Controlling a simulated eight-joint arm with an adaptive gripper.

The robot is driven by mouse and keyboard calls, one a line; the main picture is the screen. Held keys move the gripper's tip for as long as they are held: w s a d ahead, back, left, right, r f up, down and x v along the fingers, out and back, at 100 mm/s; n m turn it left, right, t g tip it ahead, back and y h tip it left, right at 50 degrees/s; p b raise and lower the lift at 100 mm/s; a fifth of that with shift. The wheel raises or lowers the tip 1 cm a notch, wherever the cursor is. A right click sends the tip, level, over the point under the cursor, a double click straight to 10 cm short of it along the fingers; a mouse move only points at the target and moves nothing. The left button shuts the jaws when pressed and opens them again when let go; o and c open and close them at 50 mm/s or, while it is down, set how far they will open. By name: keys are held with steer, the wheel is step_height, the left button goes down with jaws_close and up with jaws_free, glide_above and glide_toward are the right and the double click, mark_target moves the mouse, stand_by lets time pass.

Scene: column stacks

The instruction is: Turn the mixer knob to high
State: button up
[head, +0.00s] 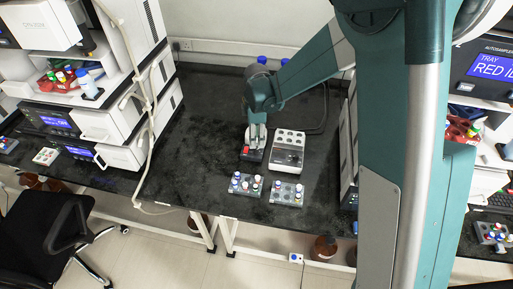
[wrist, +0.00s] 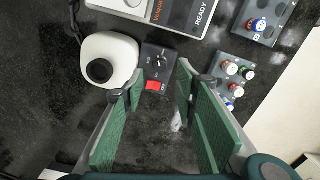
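In the wrist view, the mixer has a rounded white body (wrist: 113,48) with a dark round cup on top. Beside it is its dark control panel (wrist: 150,72) with a small black knob (wrist: 158,62) and a red rocker switch (wrist: 155,86). The knob's exact setting is too small to read. My gripper (wrist: 160,76) is open, with green-padded fingers spread either side of the panel and nothing between them. In the head view, my gripper (head: 256,138) hangs over the mixer and hides most of it; the red switch (head: 246,149) shows beside the fingers.
Two grey vial racks (head: 236,188) (head: 275,197) stand near the bench's front edge. The dark bench (head: 190,140) left of the mixer is clear.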

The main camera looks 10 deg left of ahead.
mark_target(256, 149)
steer(key=shift+f+b, duration=0.35)
steer(key=shift+f, duration=2.75)
steer(key=c, duration=0.9)
